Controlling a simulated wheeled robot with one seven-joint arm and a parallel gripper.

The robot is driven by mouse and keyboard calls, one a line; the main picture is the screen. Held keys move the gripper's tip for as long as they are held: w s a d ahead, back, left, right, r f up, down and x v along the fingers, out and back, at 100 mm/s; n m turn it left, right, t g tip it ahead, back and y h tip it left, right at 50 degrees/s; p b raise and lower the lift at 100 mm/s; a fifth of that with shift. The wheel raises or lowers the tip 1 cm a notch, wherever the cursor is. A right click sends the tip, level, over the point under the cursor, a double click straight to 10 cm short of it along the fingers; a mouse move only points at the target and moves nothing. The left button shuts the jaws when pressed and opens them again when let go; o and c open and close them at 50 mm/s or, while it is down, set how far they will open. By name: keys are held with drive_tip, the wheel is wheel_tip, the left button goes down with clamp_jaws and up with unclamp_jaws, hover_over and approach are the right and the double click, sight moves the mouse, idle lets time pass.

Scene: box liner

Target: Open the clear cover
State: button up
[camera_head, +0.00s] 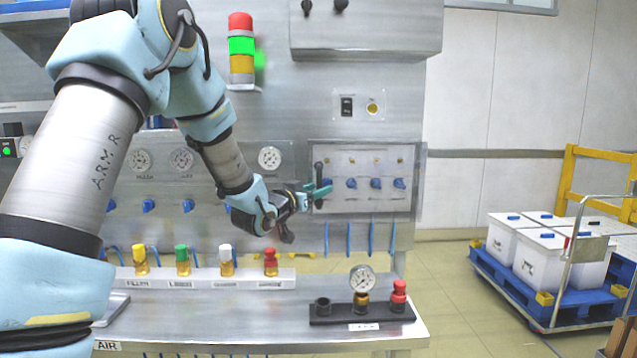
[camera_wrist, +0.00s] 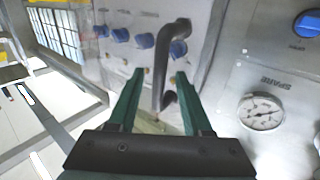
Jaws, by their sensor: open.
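In the wrist view the handle (camera_wrist: 172,36) is a bent dark bar. My gripper (camera_head: 319,192) is at the handle, with teal fingers. In the wrist view my gripper (camera_wrist: 159,76) is open, with a finger on each side of the handle's lower part. I cannot tell whether the fingers touch it.
Below is a bench with a rack (camera_head: 205,279) of several coloured-cap fittings and a black block (camera_head: 335,317) with a gauge. A signal tower (camera_head: 241,50) stands above. A spare gauge (camera_wrist: 262,112) is right of the handle in the wrist view. A loaded blue cart (camera_head: 515,282) stands at right.

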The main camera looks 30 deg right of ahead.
drive_tip(key=shift+w+d, duration=0.35)
drive_tip(key=shift+d, duration=0.3)
clamp_jaws()
idle(1.0)
